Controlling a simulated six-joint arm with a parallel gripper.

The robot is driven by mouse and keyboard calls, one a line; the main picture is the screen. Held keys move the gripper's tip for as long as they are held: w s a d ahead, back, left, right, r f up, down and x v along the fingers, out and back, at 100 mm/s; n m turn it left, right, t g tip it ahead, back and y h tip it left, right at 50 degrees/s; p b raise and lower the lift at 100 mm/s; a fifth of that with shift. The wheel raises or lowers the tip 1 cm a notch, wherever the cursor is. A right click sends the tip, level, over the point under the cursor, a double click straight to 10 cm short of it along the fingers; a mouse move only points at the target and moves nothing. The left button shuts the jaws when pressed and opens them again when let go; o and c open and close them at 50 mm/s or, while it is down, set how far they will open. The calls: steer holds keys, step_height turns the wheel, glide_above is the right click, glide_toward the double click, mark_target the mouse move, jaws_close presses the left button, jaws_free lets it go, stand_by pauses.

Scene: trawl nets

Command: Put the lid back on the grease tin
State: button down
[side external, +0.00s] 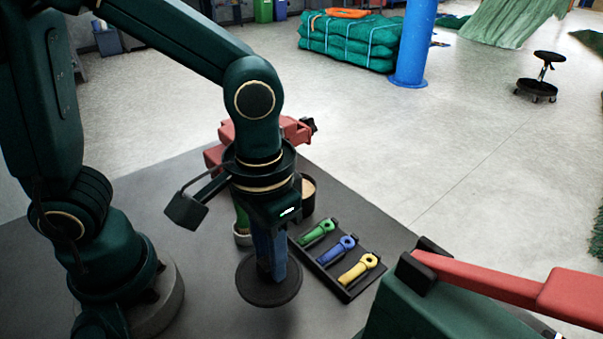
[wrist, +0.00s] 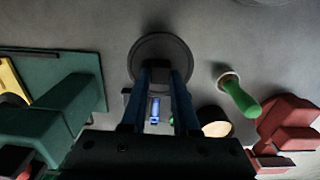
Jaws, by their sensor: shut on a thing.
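My gripper (side external: 268,272) points straight down, its blue fingers shut on the dark round lid (side external: 250,293). The lid looks level; its middle, where the fingers hold it, is mostly hidden in the side view. The wrist view shows my gripper's fingertips (wrist: 161,72) at the lid (wrist: 160,43). The lid appears raised over the bench, but I cannot tell how high. The open grease tin (side external: 309,207), dark with a tan top, stands behind and right of my gripper, partly hidden by it. In the wrist view the tin (wrist: 215,122) is below and right of the lid, apart from it.
A black tray (side external: 347,294) with green, blue and yellow tools lies right of the lid. A green-handled brush (wrist: 240,97) stands in a small pale cup beside the tin. A red device (side external: 294,130) stands behind; a green machine with a red arm (side external: 480,277) fills the front right.

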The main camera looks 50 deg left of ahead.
step_height(320, 180, up, 2)
steer(key=shift+r, duration=0.15)
steer(key=shift+r+n, duration=0.55)
steer(key=shift+n, duration=0.05)
steer(key=w+a+r+n, duration=0.3)
steer(key=w+a+n, duration=0.6)
steer(key=w+n, duration=0.55)
steer(key=shift+w+a+f+n, duration=0.1)
steer(key=shift+a+f+n, duration=0.3)
steer(key=shift+a+f, duration=0.65)
steer(key=shift+w+a+f+n, duration=0.1)
steer(key=shift+a+f+n, duration=0.25)
steer(key=shift+a+f, duration=0.75)
steer(key=shift+w+a+f+n, duration=0.1)
steer(key=shift+a+f+n, duration=0.4)
steer(key=shift+f, duration=0.95)
steer(key=shift+a+f, duration=0.15)
